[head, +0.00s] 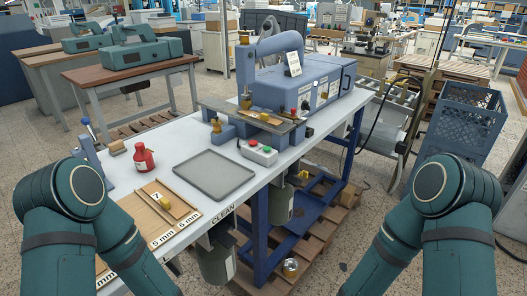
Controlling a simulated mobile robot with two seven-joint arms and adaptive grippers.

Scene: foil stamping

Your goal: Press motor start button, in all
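A small pale control box (258,154) sits at the front edge of the white bench, just below the blue stamping machine (310,80). It carries a red button (252,143) and a green button (267,149); any lettering is too small to read. Nothing touches the box. Parts of both my arms show at the lower left and lower right, but neither gripper is in view. My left arm covers part of the bench's left end; my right arm is over the floor, apart from the bench.
A blue crate (465,122) stands at the right.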

